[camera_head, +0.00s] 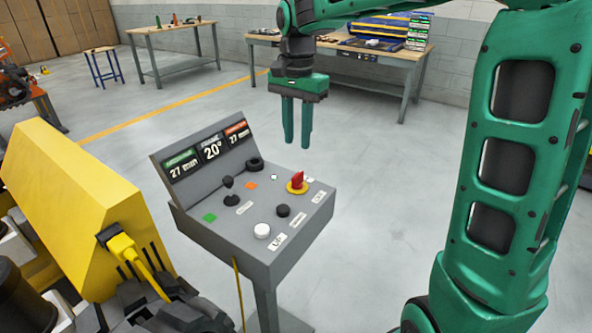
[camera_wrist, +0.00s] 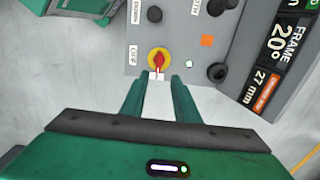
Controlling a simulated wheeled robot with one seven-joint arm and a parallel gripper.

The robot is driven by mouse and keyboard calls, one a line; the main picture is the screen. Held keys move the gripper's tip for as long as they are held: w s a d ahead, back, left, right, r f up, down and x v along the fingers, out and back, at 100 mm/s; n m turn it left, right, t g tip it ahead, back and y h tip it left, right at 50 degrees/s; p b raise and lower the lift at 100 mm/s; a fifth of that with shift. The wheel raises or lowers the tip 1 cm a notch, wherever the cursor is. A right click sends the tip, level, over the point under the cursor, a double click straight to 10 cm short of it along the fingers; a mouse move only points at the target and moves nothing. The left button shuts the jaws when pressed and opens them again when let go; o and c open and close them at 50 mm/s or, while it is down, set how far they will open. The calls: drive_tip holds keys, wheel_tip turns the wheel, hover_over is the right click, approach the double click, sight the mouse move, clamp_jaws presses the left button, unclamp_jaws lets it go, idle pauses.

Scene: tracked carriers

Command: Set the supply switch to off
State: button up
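The red rotary switch (camera_head: 297,181) sits on a yellow round base near the far right edge of the grey console's sloped top. It looks like the supply switch, but the label wording is too small to read surely. The wrist view shows its red handle (camera_wrist: 158,62) pointing roughly along the picture's vertical. My gripper (camera_head: 297,144) points down above the switch, apart from it. In the wrist view, my gripper's two fingers (camera_wrist: 157,82) are apart with nothing between them, and the switch shows just beyond their tips.
The console (camera_head: 240,240) also carries a black joystick (camera_head: 230,192), a black knob (camera_head: 283,211), a white knob (camera_head: 262,231) and a display panel (camera_head: 208,150). A yellow machine (camera_head: 70,205) stands close at left. Workbenches stand far behind; the floor right of the console is clear.

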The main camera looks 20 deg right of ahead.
sight(297, 174)
wheel_tip(297, 174, down, 11)
drive_tip(key=shift+r, duration=0.2)
idle(0.3)
clamp_jaws()
